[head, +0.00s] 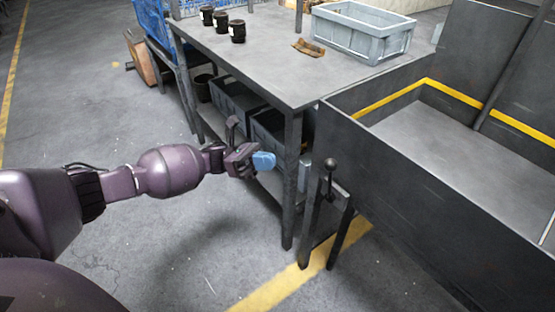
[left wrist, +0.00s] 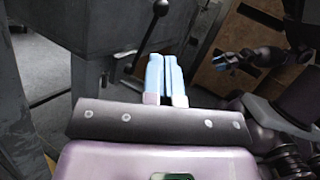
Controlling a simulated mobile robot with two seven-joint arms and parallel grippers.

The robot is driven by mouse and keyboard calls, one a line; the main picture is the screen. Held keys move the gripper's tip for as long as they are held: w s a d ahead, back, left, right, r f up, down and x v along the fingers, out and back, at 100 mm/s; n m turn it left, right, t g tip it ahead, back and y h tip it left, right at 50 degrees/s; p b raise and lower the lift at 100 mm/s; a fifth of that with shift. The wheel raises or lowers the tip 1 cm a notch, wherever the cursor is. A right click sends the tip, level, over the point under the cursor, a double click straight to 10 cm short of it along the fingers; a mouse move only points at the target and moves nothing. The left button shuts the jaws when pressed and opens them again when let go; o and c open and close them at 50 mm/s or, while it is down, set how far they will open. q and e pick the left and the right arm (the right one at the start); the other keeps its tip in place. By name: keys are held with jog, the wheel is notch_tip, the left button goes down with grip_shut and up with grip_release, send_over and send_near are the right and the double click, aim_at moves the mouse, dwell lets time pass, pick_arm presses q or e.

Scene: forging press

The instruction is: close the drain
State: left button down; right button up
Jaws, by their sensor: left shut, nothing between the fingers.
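A lever with a black ball knob (head: 330,164), which I take for the drain handle, stands nearly upright on a small bracket at the near corner of the grey trough (head: 400,190). Its knob also shows at the top of the left wrist view (left wrist: 160,8), with the rod slanting down behind the fingers. My left gripper (head: 264,161) has light blue fingers, shut and empty. It is left of the lever and apart from it in the head view. My right gripper (left wrist: 224,61) shows small in the left wrist view; its finger opening is unclear. The drain outlet itself cannot be made out.
A metal table (head: 270,60) stands behind the gripper, bearing dark jars (head: 221,20), a brown piece (head: 309,48) and a grey crate (head: 363,30). Dark bins (head: 235,100) sit on its lower shelf. Floor at the front left is clear.

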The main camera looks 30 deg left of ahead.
pick_arm(q)
jog(key=x, duration=1.2)
pick_arm(e)
jog(key=shift+s+f, duration=0.1)
jog(key=shift+s, duration=0.15)
pick_arm(q)
jog(key=shift+s+d+r+p, duration=0.1)
jog(key=shift+d+r+p, duration=0.15)
jog(key=shift+p, duration=0.15)
pick_arm(e)
jog(key=shift+w+r, duration=0.15)
jog(key=shift+r, duration=0.15)
pick_arm(q)
jog(key=s+d+f+m+y+p, duration=0.2)
jog(key=d+y, duration=0.2)
jog(key=d, duration=0.1)
jog(key=s+d+f+m+g+y+p, duration=0.1)
jog(key=s+d+f+m+y+p, duration=0.1)
jog(key=d, duration=0.4)
jog(key=shift+s+d+y+p, duration=0.2)
jog(key=shift+y+p, duration=0.55)
jog(key=shift+y, duration=0.25)
pick_arm(e)
jog(key=shift+s+d+r+m, duration=0.5)
jog(key=shift+s+r+m, duration=0.1)
jog(key=shift+s+m, duration=0.25)
